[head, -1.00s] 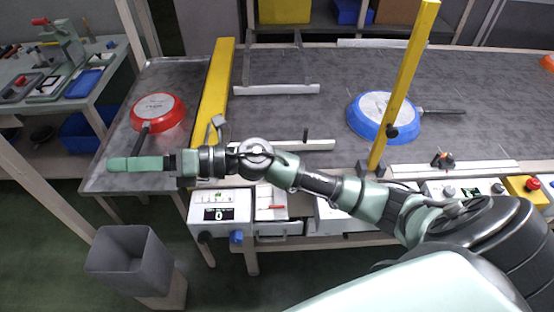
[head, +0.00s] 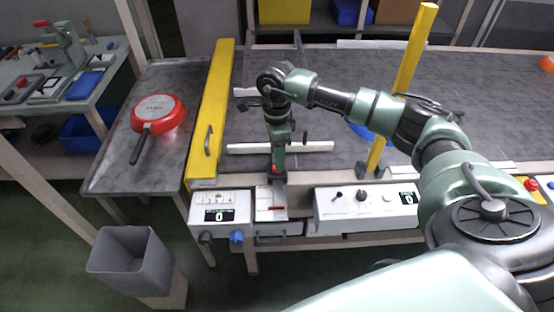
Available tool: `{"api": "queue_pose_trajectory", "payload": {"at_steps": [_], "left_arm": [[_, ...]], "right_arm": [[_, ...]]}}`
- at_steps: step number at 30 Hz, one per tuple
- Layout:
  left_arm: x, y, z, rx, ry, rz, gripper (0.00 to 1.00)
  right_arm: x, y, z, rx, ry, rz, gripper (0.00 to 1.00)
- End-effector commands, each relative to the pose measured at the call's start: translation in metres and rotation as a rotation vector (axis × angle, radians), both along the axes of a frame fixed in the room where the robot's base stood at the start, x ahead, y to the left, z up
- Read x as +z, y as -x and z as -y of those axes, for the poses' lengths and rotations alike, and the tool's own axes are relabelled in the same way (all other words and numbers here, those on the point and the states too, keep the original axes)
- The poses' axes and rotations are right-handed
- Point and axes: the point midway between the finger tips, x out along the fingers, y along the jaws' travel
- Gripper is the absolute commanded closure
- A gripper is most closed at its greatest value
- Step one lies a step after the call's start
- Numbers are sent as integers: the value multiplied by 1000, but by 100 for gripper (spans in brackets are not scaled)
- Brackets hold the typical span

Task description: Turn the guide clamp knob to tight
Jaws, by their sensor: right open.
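My right gripper (head: 278,178) points down at the conveyor's front edge, above a small white panel with a red marker (head: 275,208). It is open and seems empty; the gap between its fingers is hard to see. A white guide rail (head: 310,147) lies on the dark belt behind it. A small black knob or handle (head: 305,136) stands at this rail, right of the gripper and apart from it. I cannot tell for sure whether this is the guide clamp knob, or how it is set. My left gripper is not in view.
A blue pan (head: 362,130) is mostly hidden by my arm. A yellow gate (head: 212,110) and yellow post (head: 408,70) flank the belt. Control boxes (head: 220,208) line the front; a grey bin (head: 132,255) stands below.

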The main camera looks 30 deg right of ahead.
Motion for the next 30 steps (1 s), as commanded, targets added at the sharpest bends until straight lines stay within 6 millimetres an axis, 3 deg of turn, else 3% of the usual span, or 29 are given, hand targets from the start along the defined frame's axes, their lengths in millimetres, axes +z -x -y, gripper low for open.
{"api": "queue_pose_trajectory", "payload": {"at_steps": [7, 17, 22, 30], "left_arm": [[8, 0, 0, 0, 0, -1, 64], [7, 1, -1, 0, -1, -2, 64], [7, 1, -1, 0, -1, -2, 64], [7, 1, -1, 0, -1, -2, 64]], "right_arm": [[-29, 1, -1, 0, -3, -1, 50], [-34, 1, -2, 1, -3, 1, 50], [-34, 1, -2, 1, -3, 1, 97], [-34, 1, -2, -11, -3, 1, 100]]}}
